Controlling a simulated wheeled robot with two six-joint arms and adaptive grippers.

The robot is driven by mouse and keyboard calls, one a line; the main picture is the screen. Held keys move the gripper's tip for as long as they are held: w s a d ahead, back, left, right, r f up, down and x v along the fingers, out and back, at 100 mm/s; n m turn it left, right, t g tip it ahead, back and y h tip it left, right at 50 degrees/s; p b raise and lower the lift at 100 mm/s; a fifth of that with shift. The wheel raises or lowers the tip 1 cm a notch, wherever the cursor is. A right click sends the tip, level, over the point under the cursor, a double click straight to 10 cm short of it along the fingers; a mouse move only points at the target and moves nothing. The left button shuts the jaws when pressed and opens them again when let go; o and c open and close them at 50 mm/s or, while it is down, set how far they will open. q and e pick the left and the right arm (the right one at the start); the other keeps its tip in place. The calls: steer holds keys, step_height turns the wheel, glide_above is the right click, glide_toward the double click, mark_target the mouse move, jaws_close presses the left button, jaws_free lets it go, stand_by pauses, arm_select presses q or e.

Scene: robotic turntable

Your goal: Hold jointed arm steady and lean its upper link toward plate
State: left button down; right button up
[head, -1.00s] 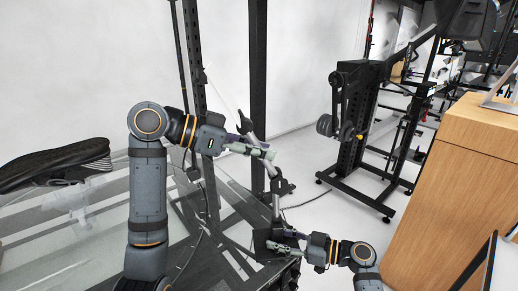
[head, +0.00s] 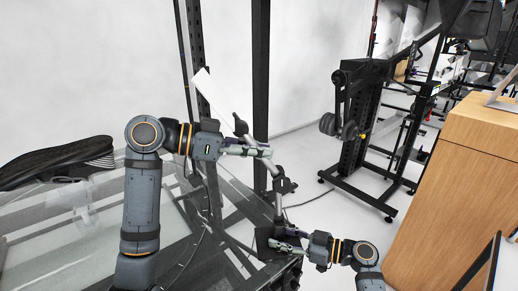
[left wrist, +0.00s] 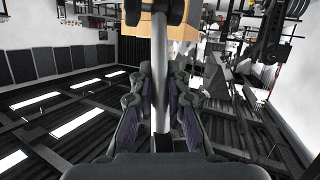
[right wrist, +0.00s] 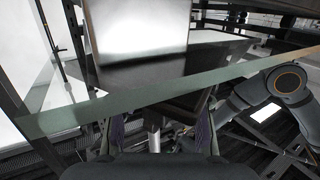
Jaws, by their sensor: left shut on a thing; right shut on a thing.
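The jointed arm is a grey pole on a dark base, with a black joint (head: 284,186) midway. Its upper link (head: 276,170) tilts up and left from that joint. My left gripper (head: 258,151) is shut on the upper link, whose grey tube (left wrist: 162,85) runs between the fingers in the left wrist view. My right gripper (head: 288,246) is shut on the lower pole near the base; the pole (right wrist: 154,140) shows between its fingers in the right wrist view. The clear plate (head: 60,225) lies to the left; its greenish edge (right wrist: 160,95) crosses the right wrist view.
A white flat panel (head: 214,92) stands near the upper link's top end. A black shoe (head: 55,162) is above the plate at left. Black uprights (head: 261,80) rise behind. A wooden cabinet (head: 440,200) stands at right, with open floor between.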

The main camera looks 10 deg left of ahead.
arm_select(q)
steer(key=c, duration=1.3)
jaws_free()
steer(key=v, duration=1.2)
steer(key=shift+d, duration=0.1)
arm_select(e)
steer(key=o, duration=0.9)
steer(key=shift+o, duration=0.2)
